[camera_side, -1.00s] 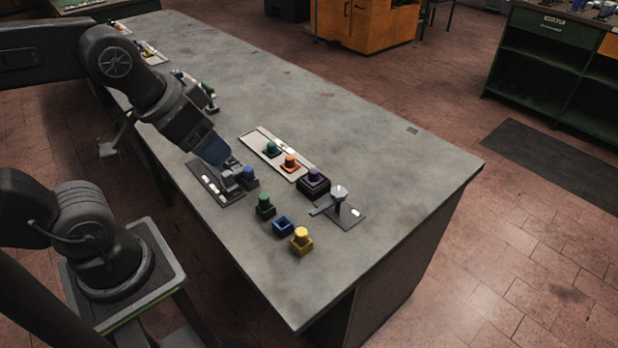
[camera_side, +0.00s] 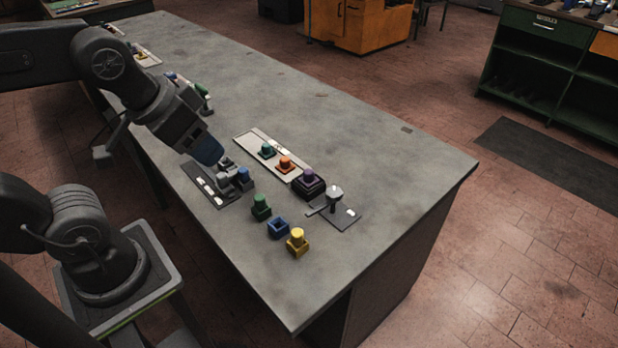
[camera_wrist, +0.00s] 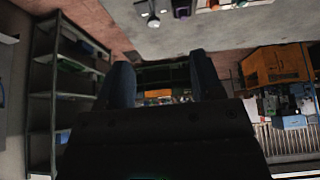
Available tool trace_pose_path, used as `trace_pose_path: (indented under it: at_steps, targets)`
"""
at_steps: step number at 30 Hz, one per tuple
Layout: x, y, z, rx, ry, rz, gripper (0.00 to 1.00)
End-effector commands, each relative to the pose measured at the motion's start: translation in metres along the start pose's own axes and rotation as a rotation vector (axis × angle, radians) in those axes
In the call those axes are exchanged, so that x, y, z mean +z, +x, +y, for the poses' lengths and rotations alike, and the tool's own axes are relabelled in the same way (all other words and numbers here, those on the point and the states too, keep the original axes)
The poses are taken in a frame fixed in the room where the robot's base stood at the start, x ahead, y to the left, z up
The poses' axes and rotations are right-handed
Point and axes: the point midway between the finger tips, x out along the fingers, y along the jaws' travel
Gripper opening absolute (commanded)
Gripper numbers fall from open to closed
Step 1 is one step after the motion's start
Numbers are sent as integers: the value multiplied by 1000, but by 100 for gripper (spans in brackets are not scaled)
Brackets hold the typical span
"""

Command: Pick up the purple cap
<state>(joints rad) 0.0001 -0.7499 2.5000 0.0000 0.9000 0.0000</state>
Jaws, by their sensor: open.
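The purple cap (camera_side: 310,174) sits on a dark block at the right end of the white strip on the bench. A small purple piece on a dark block also shows at the top of the wrist view (camera_wrist: 182,8). My gripper (camera_side: 212,155) is at the left of the bench, above the dark plate with grey parts, well left of the purple cap. In the wrist view the two blue fingers of my gripper (camera_wrist: 160,85) stand wide apart with nothing between them.
A white strip (camera_side: 246,140) holds a teal cap (camera_side: 267,149) and an orange cap (camera_side: 286,163). Green (camera_side: 261,205), blue (camera_side: 278,227) and yellow (camera_side: 298,240) pieces are in front.

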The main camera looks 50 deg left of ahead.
Motion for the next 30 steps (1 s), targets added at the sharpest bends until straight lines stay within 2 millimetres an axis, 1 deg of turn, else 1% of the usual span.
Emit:
trace_pose_path:
  at_steps: [2,5,8,10,14,15,17,18,20,21,23,25,27,30]
  targets:
    - [-1,0,0,0,-5,-2,60]
    - [-10,2,-1,-3,-52,-19,60]
    - [-29,7,-3,-11,-164,-57,60]
    - [-48,15,-6,-22,-276,-94,60]
    - [-85,37,-12,-56,-508,-163,60]
    - [-96,46,-14,-69,-580,-183,60]
    - [-111,61,-18,-92,-687,-213,60]
    - [-121,72,-20,-108,-757,-231,60]
    - [-134,89,-24,-136,-863,-257,60]
    - [-142,102,-28,-156,-934,-275,60]
    - [-153,123,-32,-190,-1040,-301,60]
    - [-163,148,-37,-230,-1158,-326,60]
    - [-171,172,-43,-271,-1267,-347,60]
    - [-177,201,-49,-323,-1393,-369,60]
